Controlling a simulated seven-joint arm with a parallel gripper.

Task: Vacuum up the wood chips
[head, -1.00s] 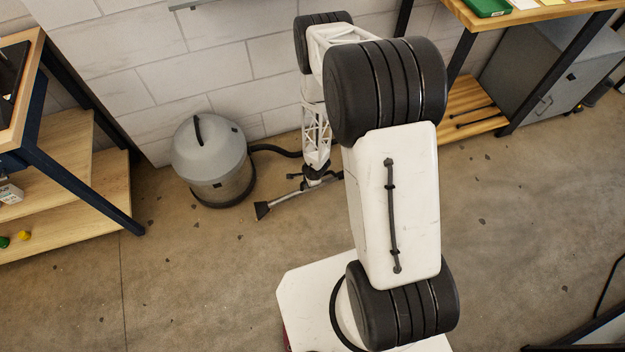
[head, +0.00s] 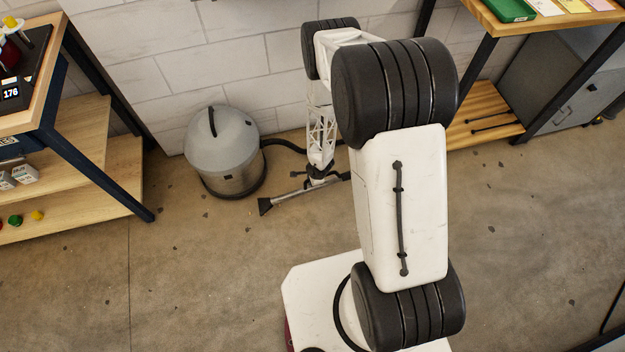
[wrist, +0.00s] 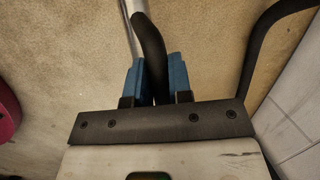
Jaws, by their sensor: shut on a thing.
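The vacuum (head: 223,150), a grey canister with a dark top handle, stands on the floor by the wall. Its black hose runs right to a metal wand with a dark flat nozzle (head: 265,206) low over or on the floor. My gripper (head: 318,176) is at the wand's upper part, partly hidden by my arm. In the wrist view, the blue fingers of my gripper (wrist: 159,78) are shut around a black curved handle (wrist: 148,45) of the wand. Dark wood chips (head: 248,230) lie scattered over the floor on both sides of my base.
A wooden-shelved bench (head: 75,190) stands at left, its dark leg reaching the floor near the vacuum. Another bench with a low wooden shelf (head: 485,115) and grey cabinet (head: 560,85) is at upper right.

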